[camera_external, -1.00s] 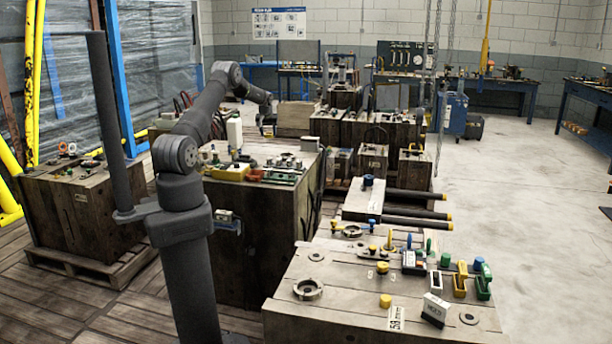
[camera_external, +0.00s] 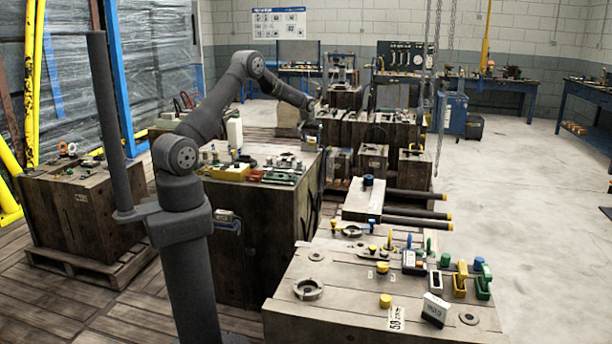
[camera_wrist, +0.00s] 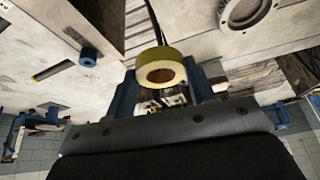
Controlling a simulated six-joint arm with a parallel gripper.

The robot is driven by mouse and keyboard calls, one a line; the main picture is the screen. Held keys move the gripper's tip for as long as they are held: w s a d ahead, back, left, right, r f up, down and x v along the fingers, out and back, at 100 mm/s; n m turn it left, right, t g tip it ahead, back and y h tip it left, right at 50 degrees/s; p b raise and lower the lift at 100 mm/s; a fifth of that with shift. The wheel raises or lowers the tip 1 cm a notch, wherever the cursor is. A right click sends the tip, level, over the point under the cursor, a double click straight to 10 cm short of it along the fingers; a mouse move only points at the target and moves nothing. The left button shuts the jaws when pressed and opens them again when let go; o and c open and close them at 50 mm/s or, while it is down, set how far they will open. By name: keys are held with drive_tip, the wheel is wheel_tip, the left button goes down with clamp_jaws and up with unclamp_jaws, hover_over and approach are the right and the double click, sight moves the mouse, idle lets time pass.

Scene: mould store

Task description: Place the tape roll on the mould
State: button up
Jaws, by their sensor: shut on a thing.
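The tape roll (camera_wrist: 160,68) is a pale yellow ring with a brown core in the wrist view. My gripper (camera_wrist: 159,82) is shut on it, with one blue finger on each side. In the external view my gripper (camera_external: 311,136) is beyond the far right corner of the middle mould block (camera_external: 268,222); the roll is too small to make out there. A pale mould surface (camera_wrist: 50,40) with a metal ring (camera_wrist: 245,10) shows past the roll in the wrist view. I cannot tell which block the task means by the mould.
A front block (camera_external: 345,262) carries a metal ring (camera_external: 308,290), coloured clamps and small boxes. A narrow block (camera_external: 362,200) with a blue knob and dark rods stands behind it. More blocks (camera_external: 375,132) stand at the back. Chains (camera_external: 436,90) hang there. The floor at right is clear.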

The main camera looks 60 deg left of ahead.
drive_tip(key=w+d+m+t+h, duration=0.15)
drive_tip(key=d+m, duration=0.25)
drive_tip(key=d, duration=2.5)
drive_tip(key=s+d+m+h, duration=0.15)
drive_tip(key=s+d, duration=0.25)
drive_tip(key=d, duration=0.7)
drive_tip(key=s+d+m, duration=0.2)
drive_tip(key=s+d, duration=0.1)
drive_tip(key=d, duration=0.7)
drive_tip(key=s+d+f+m+g+h, duration=0.1)
drive_tip(key=s+d+m+h, duration=0.4)
drive_tip(key=s+d, duration=2.15)
drive_tip(key=s+d+m+g+y, duration=0.15)
drive_tip(key=s+m, duration=0.35)
drive_tip(key=s, duration=1)
hover_over(347, 276)
drive_tip(key=s+a, duration=0.1)
wheel_tip(347, 276, down, 8)
drive_tip(key=shift+a+r, duration=0.1)
drive_tip(key=shift+r, duration=0.15)
drive_tip(key=shift+f, duration=2)
drive_tip(key=shift+f, duration=0.15)
